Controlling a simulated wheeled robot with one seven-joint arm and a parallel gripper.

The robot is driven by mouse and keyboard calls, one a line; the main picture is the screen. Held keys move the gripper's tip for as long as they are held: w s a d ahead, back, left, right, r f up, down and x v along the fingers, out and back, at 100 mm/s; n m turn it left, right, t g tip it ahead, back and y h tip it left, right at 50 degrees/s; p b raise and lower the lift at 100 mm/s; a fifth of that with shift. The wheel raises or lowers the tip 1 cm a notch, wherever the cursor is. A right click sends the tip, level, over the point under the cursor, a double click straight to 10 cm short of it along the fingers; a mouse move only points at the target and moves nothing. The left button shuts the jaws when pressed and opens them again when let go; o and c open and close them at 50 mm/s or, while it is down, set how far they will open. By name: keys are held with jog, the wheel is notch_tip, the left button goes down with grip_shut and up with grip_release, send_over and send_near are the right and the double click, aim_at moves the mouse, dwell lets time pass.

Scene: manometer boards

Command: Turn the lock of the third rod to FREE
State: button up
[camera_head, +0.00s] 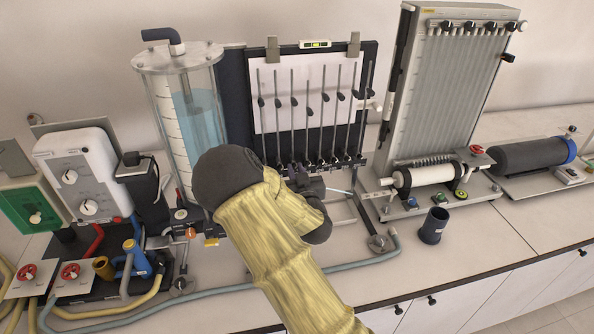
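The board (270,75) at the back middle carries several thin upright rods over a white sheet. The third rod from the left (292,80) has a dark slider partway down it. A row of small dark fittings (322,160) runs along the board's lower edge; the third rod's lock is too small or too covered to make out, and its setting cannot be read. My gripper (303,178) is dark and sits at the lower left of this row, in front of the rods' lower ends. My arm hides its fingers, so its opening and any contact cannot be told.
A clear water cylinder (205,120) stands left of the board. A tall tube panel (450,90) with a white roller (430,175) stands right. The bench's right front is clear.

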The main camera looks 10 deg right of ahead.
jog(key=shift+f+n+b, duration=0.1)
jog(key=shift+n+b, duration=0.2)
grip_shut()
jog(key=n+b, duration=0.2)
jog(key=n, duration=0.1)
jog(key=n+b, duration=0.3)
jog(key=n, duration=0.2)
jog(key=shift+a+n, duration=0.1)
jog(key=shift+n, duration=0.2)
jog(key=o, duration=0.5)
grip_release()
jog(key=shift+o, duration=0.2)
